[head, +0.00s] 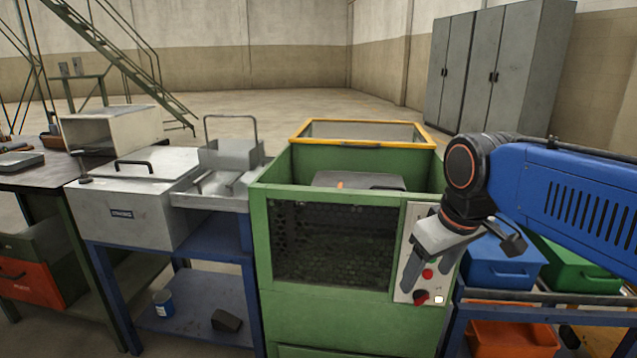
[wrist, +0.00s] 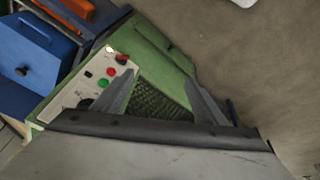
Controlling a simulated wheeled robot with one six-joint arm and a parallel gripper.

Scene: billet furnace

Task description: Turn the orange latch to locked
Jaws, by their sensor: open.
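A small orange piece (head: 340,185) shows inside the open top of the green machine (head: 335,312), beside a grey plate (head: 372,181). It is too small to tell whether it is the latch or which way it is turned. No orange latch shows clearly in the wrist view. My gripper (head: 424,285) is open and empty, pointing down in front of the machine's control panel (head: 407,240), partly covering it. In the wrist view my gripper (wrist: 160,98) has its fingers spread over the machine's front, with the panel (wrist: 72,97) at left.
The panel carries a red button (head: 428,273), a red and black knob (head: 421,298) and a pale lamp (head: 439,299). An orange-yellow frame (head: 363,143) stands behind the machine's opening.

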